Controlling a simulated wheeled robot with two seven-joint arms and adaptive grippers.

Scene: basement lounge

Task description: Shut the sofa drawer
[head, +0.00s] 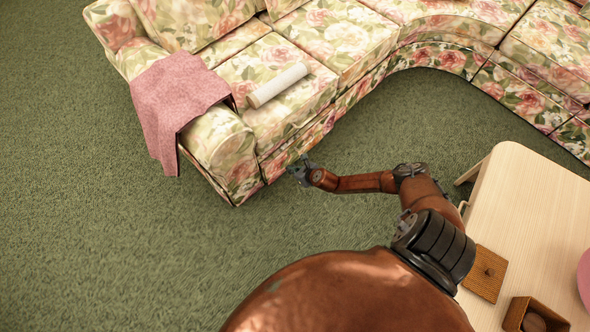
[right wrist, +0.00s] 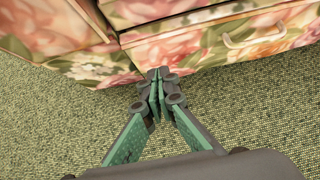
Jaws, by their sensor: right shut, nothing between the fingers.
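The floral sofa (head: 330,45) stands at the top of the head view. In the right wrist view, the sofa drawer (right wrist: 200,45) is a floral front panel low on the sofa, with a cream bar handle (right wrist: 254,33). A dark gap runs along its top and left edges; how far it stands out is hard to tell. My right gripper (head: 299,171) is shut and empty, low by the sofa's front near the armrest. In the right wrist view its fingertips (right wrist: 158,76) overlap the lower left part of the drawer front; I cannot tell whether they touch. My left gripper is not in view.
A pink cloth (head: 175,105) hangs over the armrest, and a white roll (head: 277,85) lies on the seat. A pale wooden table (head: 530,205) at the right holds a wicker lid (head: 484,274) and an open box (head: 512,312). Green carpet (head: 100,240) is clear at left.

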